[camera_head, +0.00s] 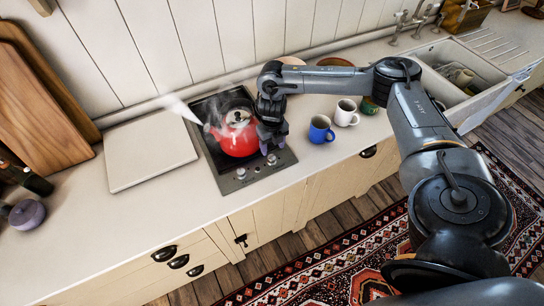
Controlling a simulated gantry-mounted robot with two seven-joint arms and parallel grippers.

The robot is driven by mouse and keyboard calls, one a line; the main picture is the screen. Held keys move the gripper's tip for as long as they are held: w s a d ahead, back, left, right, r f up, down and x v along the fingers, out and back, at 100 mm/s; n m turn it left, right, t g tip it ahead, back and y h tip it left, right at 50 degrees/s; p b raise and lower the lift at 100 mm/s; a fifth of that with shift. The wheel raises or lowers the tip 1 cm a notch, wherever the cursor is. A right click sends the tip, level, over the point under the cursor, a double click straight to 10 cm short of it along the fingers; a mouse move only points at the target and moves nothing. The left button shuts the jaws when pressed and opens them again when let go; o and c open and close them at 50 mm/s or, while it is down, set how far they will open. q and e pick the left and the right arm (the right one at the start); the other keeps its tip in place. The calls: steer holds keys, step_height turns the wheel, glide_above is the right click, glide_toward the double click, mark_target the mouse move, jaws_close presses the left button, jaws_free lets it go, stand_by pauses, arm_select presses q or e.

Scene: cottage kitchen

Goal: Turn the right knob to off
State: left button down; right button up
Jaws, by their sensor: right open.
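A black cooktop (221,166) is set into the pale counter, with two silver knobs on its front edge. The right knob (271,159) is just below my right gripper; the left knob (241,173) is clear of it. My right gripper (267,146) is open, pointing down beside the right side of the red kettle. I cannot tell whether its fingers touch the knob. The red kettle (236,141) stands on the cooktop and steams. My left gripper is not in view.
A blue mug (320,130) and a white mug (346,113) stand right of the cooktop. A white board (147,152) lies to its left. The sink (462,75) is at the right. The front counter strip is clear.

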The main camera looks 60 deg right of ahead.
mark_target(272, 158)
steer(key=shift+f, duration=3.2)
